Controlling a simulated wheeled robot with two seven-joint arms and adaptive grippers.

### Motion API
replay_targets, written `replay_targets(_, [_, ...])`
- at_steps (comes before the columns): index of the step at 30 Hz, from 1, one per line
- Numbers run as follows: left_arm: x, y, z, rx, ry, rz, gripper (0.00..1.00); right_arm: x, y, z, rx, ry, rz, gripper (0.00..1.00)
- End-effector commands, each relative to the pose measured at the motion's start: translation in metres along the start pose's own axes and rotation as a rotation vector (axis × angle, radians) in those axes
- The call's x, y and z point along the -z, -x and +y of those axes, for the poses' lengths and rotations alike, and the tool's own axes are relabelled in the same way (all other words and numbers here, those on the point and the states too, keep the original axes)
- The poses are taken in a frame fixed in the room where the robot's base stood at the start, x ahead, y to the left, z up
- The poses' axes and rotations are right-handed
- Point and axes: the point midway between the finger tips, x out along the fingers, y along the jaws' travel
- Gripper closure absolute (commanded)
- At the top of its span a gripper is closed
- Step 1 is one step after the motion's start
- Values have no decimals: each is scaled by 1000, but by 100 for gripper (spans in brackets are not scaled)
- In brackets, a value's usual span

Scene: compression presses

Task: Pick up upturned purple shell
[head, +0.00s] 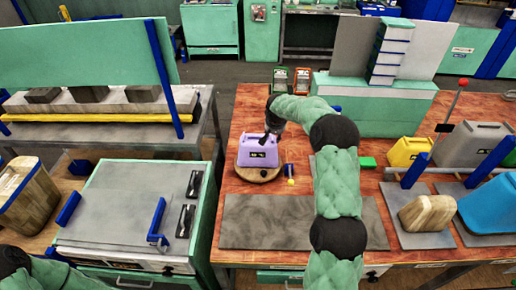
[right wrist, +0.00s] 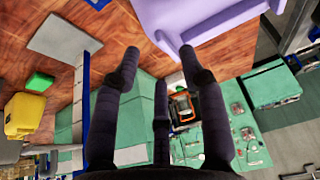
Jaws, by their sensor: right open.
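In the right wrist view the shell (right wrist: 215,18) fills the top right, beside and beyond one dark finger. My right gripper (head: 271,133) is at the shell's upper right in the head view and partly covers it. Its dark fingers (right wrist: 160,75) are spread, with nothing between them; whether one touches the shell is unclear. My left gripper is out of view.
A grey mat (head: 270,225) lies in front of the shell. A small dark-blue item (head: 289,170) is just right of it. A teal press (head: 125,210) is at left.

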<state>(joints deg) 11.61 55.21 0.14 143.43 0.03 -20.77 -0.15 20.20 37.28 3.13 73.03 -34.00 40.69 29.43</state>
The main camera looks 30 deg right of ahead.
Motion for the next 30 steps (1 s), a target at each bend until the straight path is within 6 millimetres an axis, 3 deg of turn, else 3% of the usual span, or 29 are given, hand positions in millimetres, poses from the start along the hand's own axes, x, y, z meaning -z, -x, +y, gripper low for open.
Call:
replay_targets(7, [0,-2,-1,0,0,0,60,-2,-34,-2,0,0,-2,57])
replay_targets(17, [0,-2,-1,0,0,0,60,-1,-40,-2,1,0,-1,57])
replay_targets(22, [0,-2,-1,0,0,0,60,-1,-40,-2,1,0,-1,100])
replay_targets(30, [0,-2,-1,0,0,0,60,-2,-40,-2,1,0,-3,100])
